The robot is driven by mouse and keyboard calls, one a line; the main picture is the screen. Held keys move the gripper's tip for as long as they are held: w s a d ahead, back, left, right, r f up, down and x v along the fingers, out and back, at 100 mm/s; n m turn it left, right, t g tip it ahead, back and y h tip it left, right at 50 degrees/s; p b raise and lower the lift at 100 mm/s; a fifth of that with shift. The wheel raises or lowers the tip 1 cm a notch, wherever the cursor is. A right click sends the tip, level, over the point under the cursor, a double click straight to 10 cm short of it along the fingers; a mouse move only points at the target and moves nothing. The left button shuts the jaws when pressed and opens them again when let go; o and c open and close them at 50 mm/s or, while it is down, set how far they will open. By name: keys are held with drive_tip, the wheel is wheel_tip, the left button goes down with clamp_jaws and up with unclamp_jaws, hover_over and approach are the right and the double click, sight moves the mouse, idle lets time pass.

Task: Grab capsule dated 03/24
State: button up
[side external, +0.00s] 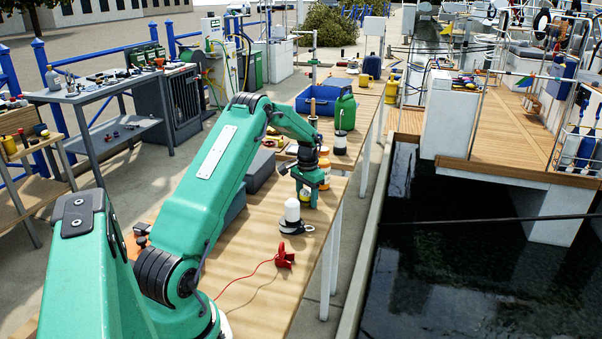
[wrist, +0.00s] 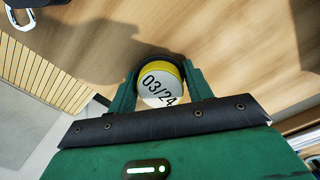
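The capsule (wrist: 160,84) has a white label with 03/24 printed on it and a yellow band around it. In the wrist view it is between the two green fingers of my gripper (wrist: 162,80), filling the gap, with the fingers against its sides. Whether the capsule's bottom touches the table is hard to tell.
An orange bottle (side external: 324,167) stands just behind my gripper. A white-topped item (side external: 292,212) and a red clamp (side external: 285,257) with a cord are in front. A green jug (side external: 345,107) and blue bin (side external: 320,98) stand farther back. The table's right edge is near, with water beyond.

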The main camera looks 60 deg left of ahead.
sight(308, 193)
drive_tip(key=shift+c, duration=1)
drive_tip(key=shift+r, duration=0.2)
drive_tip(key=shift+r, duration=0.5)
drive_tip(key=r, duration=0.3)
drive_tip(key=shift+w+d+r, duration=0.1)
drive_tip(key=shift+d, duration=0.2)
drive_tip(key=w+d+r, duration=0.1)
drive_tip(key=d+r, duration=0.5)
drive_tip(key=d, duration=0.5)
drive_tip(key=shift+w+r, duration=0.25)
